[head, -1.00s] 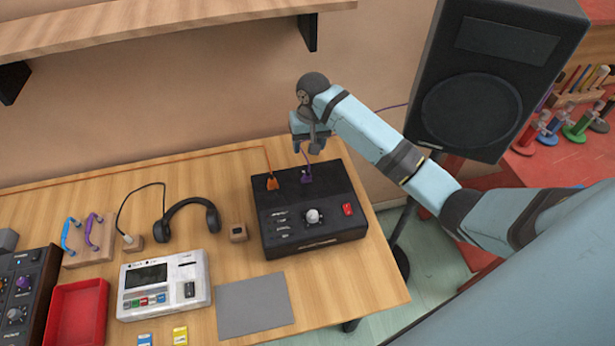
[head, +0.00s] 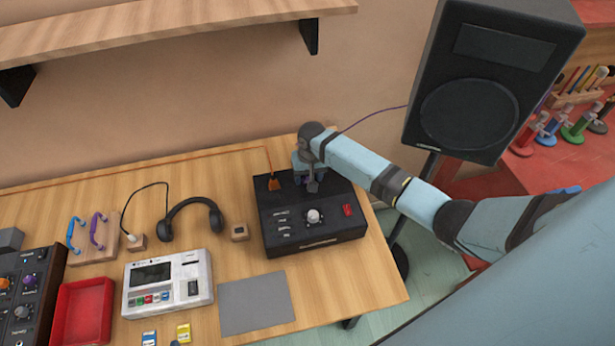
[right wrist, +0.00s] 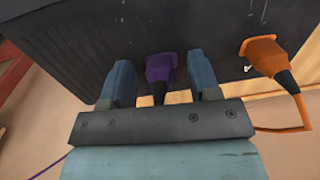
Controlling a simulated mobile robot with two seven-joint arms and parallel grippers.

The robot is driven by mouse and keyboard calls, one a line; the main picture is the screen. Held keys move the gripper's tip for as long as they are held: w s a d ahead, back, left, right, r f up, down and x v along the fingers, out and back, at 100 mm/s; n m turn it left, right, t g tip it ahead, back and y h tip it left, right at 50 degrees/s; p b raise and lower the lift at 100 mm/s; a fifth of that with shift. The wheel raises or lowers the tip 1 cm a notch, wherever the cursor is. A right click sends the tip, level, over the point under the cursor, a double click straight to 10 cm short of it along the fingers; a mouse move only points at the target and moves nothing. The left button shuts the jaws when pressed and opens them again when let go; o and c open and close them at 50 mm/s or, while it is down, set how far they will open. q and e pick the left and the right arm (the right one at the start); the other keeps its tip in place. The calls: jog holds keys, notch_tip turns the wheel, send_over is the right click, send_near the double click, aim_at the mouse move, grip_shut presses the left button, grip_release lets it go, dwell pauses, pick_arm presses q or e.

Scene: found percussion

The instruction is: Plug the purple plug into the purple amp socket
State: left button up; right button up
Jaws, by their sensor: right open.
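The black amp (head: 325,232) stands at the right of the table. My right gripper (head: 311,186) is lowered over its back edge, and the arm hides the purple socket in the head view. In the right wrist view the purple plug (right wrist: 160,68) sits against the amp's dark face (right wrist: 75,50), between my two blue fingers. The fingers are open, with a gap on each side of the plug. How deep the plug sits cannot be told. My left gripper is not in view.
An orange plug (head: 274,184) with its cable stands in the amp beside my right gripper; it also shows in the right wrist view (right wrist: 262,52). A tall black speaker (head: 490,90) stands at the right. Headphones (head: 190,213) and a grey mat (head: 255,303) lie left of the amp.

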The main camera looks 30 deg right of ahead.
jog(key=shift+c, duration=0.9)
grip_shut()
